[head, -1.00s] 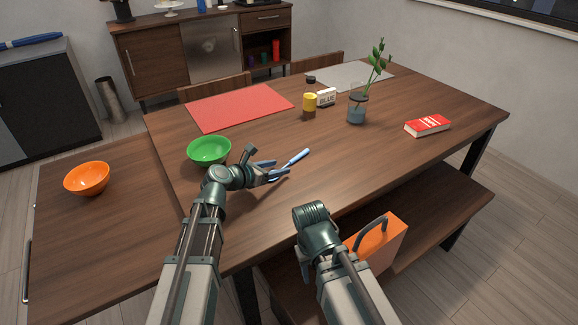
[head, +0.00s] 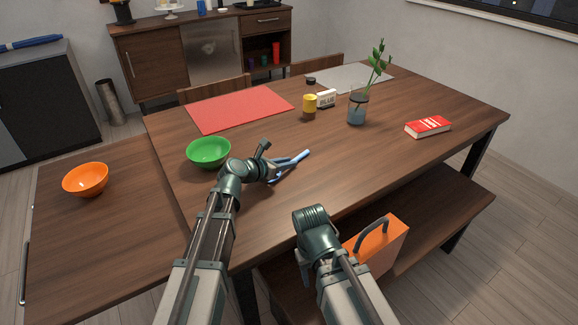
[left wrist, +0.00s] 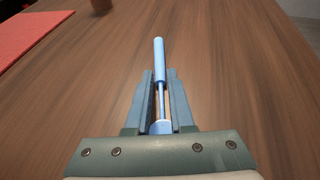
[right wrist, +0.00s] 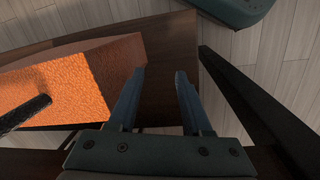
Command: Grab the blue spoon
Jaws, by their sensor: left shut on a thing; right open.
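The blue spoon (head: 303,154) lies at the near side of the wooden table, right of the green bowl. My left gripper (head: 286,168) is low at the tabletop and shut on the spoon. In the left wrist view the spoon's light blue handle (left wrist: 159,60) points away past the fingertips (left wrist: 160,78). Its thin neck runs between the fingers, and its bowl end is partly hidden by the gripper body. My right gripper (right wrist: 160,73) is open and empty beside the orange case over the bench; in the head view it is mostly hidden by its own arm.
A green bowl (head: 209,152) stands close left of my left gripper. An orange case (head: 377,243) stands on the bench (head: 440,205).

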